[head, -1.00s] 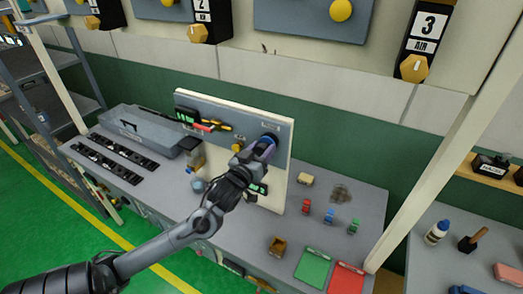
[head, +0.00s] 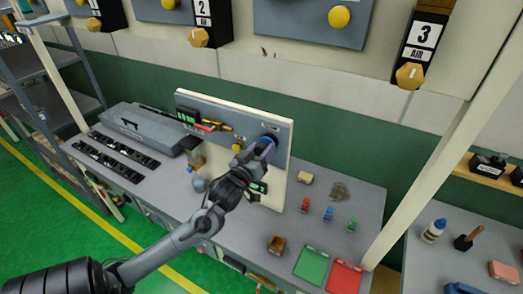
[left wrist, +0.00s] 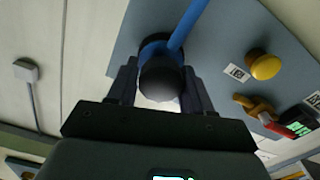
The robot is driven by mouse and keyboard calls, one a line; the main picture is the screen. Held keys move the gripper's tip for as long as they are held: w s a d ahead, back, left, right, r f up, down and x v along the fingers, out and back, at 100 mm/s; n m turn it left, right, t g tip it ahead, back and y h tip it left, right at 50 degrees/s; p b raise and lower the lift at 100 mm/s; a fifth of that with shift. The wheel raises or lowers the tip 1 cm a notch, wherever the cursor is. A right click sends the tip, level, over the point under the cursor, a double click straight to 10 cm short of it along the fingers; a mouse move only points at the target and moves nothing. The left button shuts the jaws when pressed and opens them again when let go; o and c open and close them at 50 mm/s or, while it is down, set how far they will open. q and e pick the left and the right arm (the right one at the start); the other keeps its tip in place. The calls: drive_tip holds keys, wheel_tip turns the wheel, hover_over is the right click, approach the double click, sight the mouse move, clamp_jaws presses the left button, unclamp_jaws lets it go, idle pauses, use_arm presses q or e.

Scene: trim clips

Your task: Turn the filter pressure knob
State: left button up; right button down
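The knob is dark and rounded with blue around it, on the grey-blue face of the upright panel (head: 212,112). In the left wrist view the knob (left wrist: 160,78) sits between the two fingers of my left gripper (left wrist: 160,88), which look closed against its sides. In the head view my left gripper (head: 262,150) reaches the knob at the panel's upper right and hides much of it. No label naming the knob is readable. My right gripper is not in view.
A yellow button (left wrist: 264,67) and red and yellow parts (head: 212,126) are beside the knob. The bench holds a grey case (head: 140,127), small coloured pieces, a green mat (head: 312,264) and a red mat (head: 345,275). A pale post (head: 440,165) stands to the right.

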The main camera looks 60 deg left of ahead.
use_arm(q)
drive_tip(key=o, duration=0.3)
drive_tip(key=shift+s+d+f, duration=0.15)
drive_tip(key=shift+s+d, duration=0.15)
drive_tip(key=shift+s, duration=0.2)
drive_tip(key=shift+b+v, duration=0.3)
drive_tip(key=shift+v, duration=4.6)
